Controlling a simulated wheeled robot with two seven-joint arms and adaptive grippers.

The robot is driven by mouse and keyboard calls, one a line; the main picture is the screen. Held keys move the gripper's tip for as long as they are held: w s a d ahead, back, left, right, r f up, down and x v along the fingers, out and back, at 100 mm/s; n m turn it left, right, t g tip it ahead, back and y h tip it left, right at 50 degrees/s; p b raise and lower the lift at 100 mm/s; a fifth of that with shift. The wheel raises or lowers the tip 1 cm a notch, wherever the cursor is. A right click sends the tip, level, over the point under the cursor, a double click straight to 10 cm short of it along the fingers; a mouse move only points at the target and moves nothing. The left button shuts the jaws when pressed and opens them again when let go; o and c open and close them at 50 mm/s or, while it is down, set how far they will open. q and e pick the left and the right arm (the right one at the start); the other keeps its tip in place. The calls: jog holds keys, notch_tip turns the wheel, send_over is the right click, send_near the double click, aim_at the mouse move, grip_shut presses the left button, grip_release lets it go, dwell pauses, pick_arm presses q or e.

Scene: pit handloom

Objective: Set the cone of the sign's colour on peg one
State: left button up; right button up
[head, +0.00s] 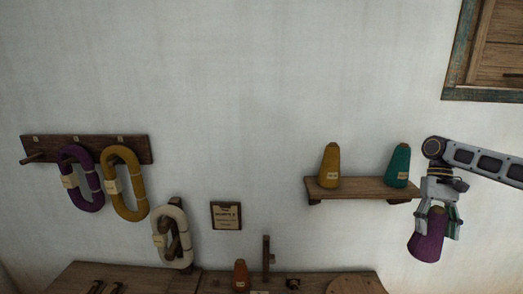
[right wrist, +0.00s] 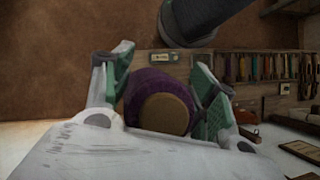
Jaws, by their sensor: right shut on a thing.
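A purple cone (head: 427,245) hangs in my right gripper (head: 437,222), to the right of and lower than the wall shelf. In the right wrist view the purple cone (right wrist: 133,92) sits between both green-padded fingers of the right gripper (right wrist: 160,95), its round brown end towards the camera. A mustard cone (head: 329,168) and a teal cone (head: 398,166) stand upright on the shelf. A rust-coloured cone (head: 241,278) stands on the wooden bench below. A small framed sign (head: 226,215) hangs on the wall; its writing is too small to read. I cannot tell which peg is peg one. My left gripper is out of view.
The wooden shelf (head: 360,188) is close left of my right gripper. A peg rack (head: 88,143) holds purple (head: 82,180) and mustard (head: 125,185) hanks. A cream hank (head: 171,238) hangs lower. An upright wooden post (head: 266,255) stands on the bench (head: 140,275).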

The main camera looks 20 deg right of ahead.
jog(key=shift+s+a+f+m+t+y, duration=0.85)
jog(key=shift+s+f+m, duration=1.55)
jog(key=shift+s+f, duration=4.05)
jog(key=w+a+f+n+b, duration=0.1)
jog(key=w+a+f, duration=0.1)
jog(key=a+f, duration=0.3)
jog(key=w+a+f+n+g+h, duration=0.1)
jog(key=w+a+f, duration=0.2)
jog(key=a, duration=0.4)
jog(key=w+a+f+n+b, duration=0.1)
jog(key=w+a+f, duration=0.15)
jog(key=a, duration=0.35)
jog(key=w+a+r+n+g+h, duration=0.1)
jog(key=w+a+r+n, duration=0.1)
jog(key=w+a+r, duration=0.35)
jog(key=w+a+r+n+g+h, duration=0.1)
jog(key=w+a+r+n, duration=0.1)
jog(key=w+a, duration=0.7)
jog(key=w+a+r, duration=0.2)
jog(key=r, duration=0.4)
jog(key=w+a+r+n, duration=0.1)
jog(key=w+a+r, duration=0.1)
jog(key=r, duration=0.5)
jog(key=shift+a+r+b, duration=0.15)
jog(key=shift+a+b, duration=0.25)
jog(key=shift+a, duration=0.35)
